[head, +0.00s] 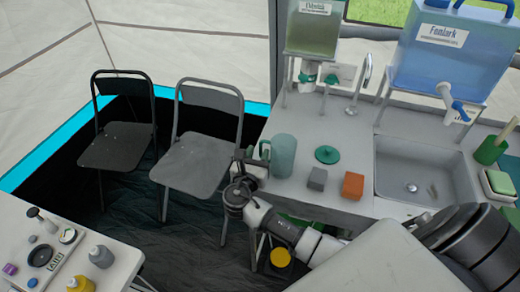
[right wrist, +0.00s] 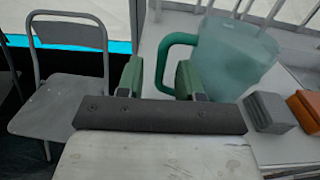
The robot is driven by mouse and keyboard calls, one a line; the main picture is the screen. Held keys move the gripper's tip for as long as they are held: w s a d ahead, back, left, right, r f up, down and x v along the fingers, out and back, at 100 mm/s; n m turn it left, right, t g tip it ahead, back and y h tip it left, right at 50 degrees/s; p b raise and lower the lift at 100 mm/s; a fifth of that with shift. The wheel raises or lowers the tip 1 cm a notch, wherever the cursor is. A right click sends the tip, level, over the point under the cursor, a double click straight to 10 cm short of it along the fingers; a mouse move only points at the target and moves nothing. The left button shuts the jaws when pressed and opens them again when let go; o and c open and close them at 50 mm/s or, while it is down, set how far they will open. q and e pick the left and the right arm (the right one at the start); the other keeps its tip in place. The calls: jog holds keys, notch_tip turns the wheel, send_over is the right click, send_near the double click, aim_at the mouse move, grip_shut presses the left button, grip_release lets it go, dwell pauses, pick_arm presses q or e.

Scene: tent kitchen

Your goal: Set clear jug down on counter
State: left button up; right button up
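The clear jug (head: 283,157), a translucent teal pitcher, stands upright near the left end of the counter (head: 330,115). Its handle points left, towards my right gripper (head: 256,161). In the right wrist view the jug (right wrist: 232,60) is at the upper right. There my right gripper (right wrist: 160,78) has its two green-padded fingers apart, with the jug's handle showing in the gap between them. No firm contact with the handle can be seen. My left gripper is not in view.
A grey block (head: 317,179), an orange block (head: 353,185) and a green lid (head: 327,154) lie right of the jug. A sink (head: 425,170) is further right. Two folding chairs (head: 205,160) (head: 120,145) stand left of the counter. Dispensers (head: 312,35) (head: 450,55) stand behind.

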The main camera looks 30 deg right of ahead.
jog(key=v, duration=0.9)
jog(key=shift+s+a+b, duration=0.15)
jog(key=shift+b, duration=0.25)
